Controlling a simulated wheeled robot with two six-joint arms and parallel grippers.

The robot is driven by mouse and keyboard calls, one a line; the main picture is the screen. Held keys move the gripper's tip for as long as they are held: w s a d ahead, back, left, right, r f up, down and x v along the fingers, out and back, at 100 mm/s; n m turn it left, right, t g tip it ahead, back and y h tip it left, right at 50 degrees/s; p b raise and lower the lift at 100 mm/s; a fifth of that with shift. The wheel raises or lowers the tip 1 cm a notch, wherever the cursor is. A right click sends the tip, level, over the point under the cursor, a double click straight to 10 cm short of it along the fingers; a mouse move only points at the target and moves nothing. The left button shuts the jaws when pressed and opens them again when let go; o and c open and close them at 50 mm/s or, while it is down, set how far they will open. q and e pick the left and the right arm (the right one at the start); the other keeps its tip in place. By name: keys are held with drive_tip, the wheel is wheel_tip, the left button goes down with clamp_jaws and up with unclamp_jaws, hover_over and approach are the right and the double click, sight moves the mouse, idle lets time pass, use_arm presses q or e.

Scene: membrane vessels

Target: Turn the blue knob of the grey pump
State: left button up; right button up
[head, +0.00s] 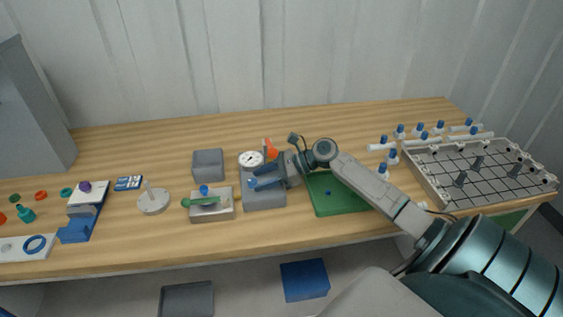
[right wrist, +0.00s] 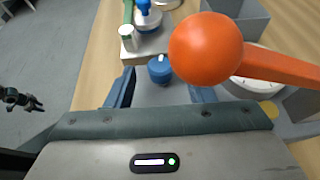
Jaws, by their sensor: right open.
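The grey pump (head: 264,199) stands near the middle of the table, with a round white gauge (head: 250,159) at its back. The blue knob (right wrist: 160,69) shows in the right wrist view, upright on the pump's grey top, with a pale mark on it. My right gripper (head: 253,177) is open above the pump, its blue fingers pointing left. In the right wrist view the knob appears between the fingers, near their tips; contact cannot be told. An orange ball lever (right wrist: 206,48) hides part of one finger. A small dark jointed shape (right wrist: 20,98), perhaps my left gripper, is over the floor.
The orange lever also shows behind my right gripper in the head view (head: 271,153). A grey block with a green handle (head: 212,211) stands left of the pump, and a grey open box (head: 208,163) behind that. A green tray (head: 338,203) lies right, under my right arm.

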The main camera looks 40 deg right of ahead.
drive_tip(key=b+v, duration=0.1)
drive_tip(key=v, duration=0.8)
